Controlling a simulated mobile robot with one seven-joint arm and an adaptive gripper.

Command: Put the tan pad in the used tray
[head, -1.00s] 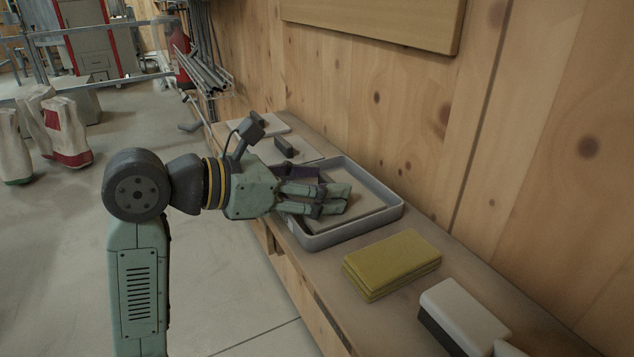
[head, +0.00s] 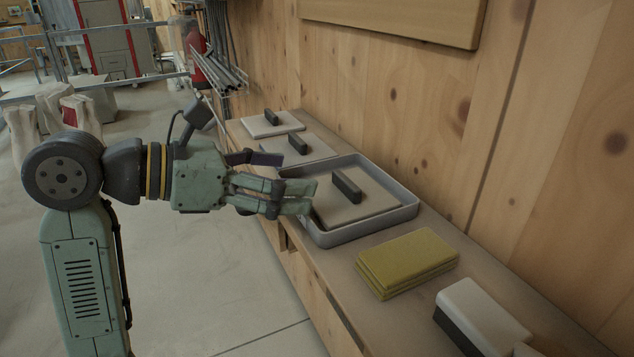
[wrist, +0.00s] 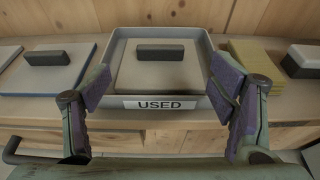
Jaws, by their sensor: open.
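The tan pad (head: 370,208), a flat square with a dark grey block handle on top, lies inside the grey used tray (head: 404,214). In the wrist view the pad (wrist: 160,78) sits flat within the tray walls, and the tray (wrist: 205,58) bears a "USED" label on its front. My gripper (head: 308,196) is open and empty, in front of the tray's near left side in the head view. In the wrist view its purple-padded fingers (wrist: 162,92) are spread wide on either side of the tray, clear of the pad's handle.
A white pad (head: 270,124) and a blue-edged pad (head: 312,150), each with a dark handle, lie left of the tray. Folded yellow cloths (head: 408,262) and a white-topped brush or block (head: 484,310) lie to its right. A wooden wall (head: 420,110) stands close behind the shelf.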

